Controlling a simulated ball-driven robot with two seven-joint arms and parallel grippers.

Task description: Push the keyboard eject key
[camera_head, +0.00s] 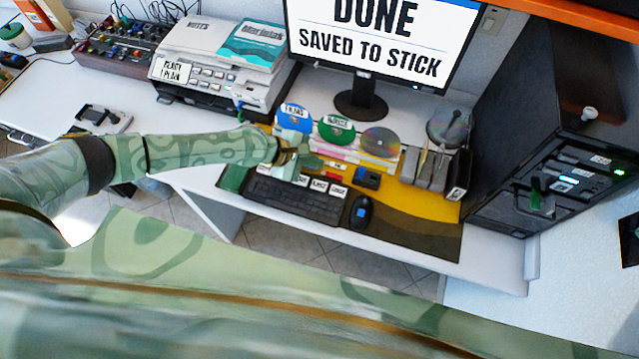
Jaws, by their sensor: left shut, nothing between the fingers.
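The black keyboard (278,197) lies on the desk below the monitor. It has several large white labelled keys (319,185) along its upper edge; their lettering is too small to tell which one is eject. My left gripper (312,161) is shut and empty, just above the far side of the keyboard near these keys. I cannot tell whether its tips touch anything. My left arm reaches in from the left. My right gripper is not in view.
The monitor (375,40) reads "DONE SAVED TO STICK". Behind the gripper are labelled discs, blue (294,117) and green (336,129), and a bare silver disc (380,142). A mouse (361,212) is right of the keyboard. A black computer tower (545,120) stands at right, a printer (215,65) at left.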

